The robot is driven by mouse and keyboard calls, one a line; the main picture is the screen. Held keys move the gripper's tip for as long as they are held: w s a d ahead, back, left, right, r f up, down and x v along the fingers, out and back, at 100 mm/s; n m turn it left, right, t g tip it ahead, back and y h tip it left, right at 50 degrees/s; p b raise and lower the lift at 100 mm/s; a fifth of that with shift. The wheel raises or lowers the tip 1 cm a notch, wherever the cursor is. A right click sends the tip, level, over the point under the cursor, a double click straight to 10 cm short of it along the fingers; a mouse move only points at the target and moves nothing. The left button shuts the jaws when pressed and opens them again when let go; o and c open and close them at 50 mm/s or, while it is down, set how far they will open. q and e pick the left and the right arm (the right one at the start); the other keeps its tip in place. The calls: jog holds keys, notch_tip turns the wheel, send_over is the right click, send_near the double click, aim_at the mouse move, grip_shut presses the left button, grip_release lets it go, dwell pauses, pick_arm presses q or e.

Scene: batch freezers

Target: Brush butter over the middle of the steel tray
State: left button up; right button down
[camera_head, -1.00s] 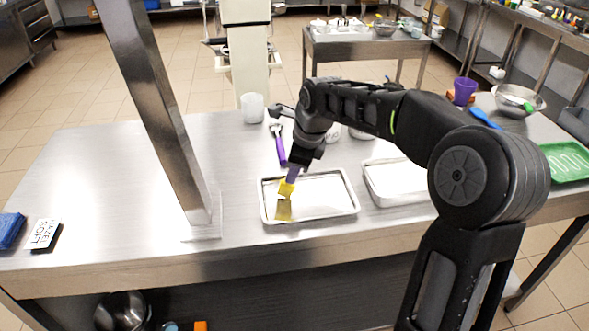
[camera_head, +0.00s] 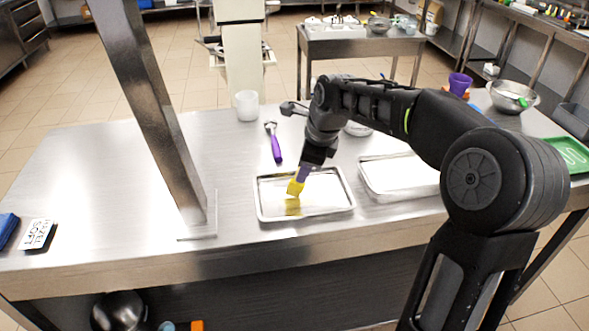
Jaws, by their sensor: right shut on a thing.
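The steel tray (camera_head: 330,209) lies flat on the steel table, a shallow rectangle with a raised rim. The brush (camera_head: 296,187) has a yellow head that points down over the left-middle part of the tray. A yellow patch below the head shows on the tray floor; I cannot tell whether it is butter or a reflection. Whether the bristles touch the tray is unclear. My left gripper is not in view.
A second tray (camera_head: 372,188) stands close to the right. A steel post (camera_head: 160,110) rises at the left. A sign (camera_head: 37,234) and a blue item (camera_head: 7,228) sit far left. The table's left middle is clear.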

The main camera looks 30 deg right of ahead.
jog(key=shift+s+d, duration=0.1)
jog(key=shift+d, duration=0.25)
jog(key=shift+s+d, duration=0.25)
jog(key=shift+d, duration=0.35)
jog(key=shift+s+d, duration=0.2)
jog(key=shift+d, duration=0.45)
jog(key=shift+s+d, duration=0.25)
jog(key=shift+d, duration=0.35)
jog(key=shift+d, duration=0.1)
jog(key=d, duration=0.1)
jog(key=s+d+p, duration=0.1)
jog(key=d, duration=0.1)
jog(key=shift+s+d, duration=0.1)
jog(key=shift+d, duration=0.2)
jog(key=shift+s, duration=0.15)
jog(key=shift+s+a, duration=0.3)
jog(key=shift+s, duration=0.35)
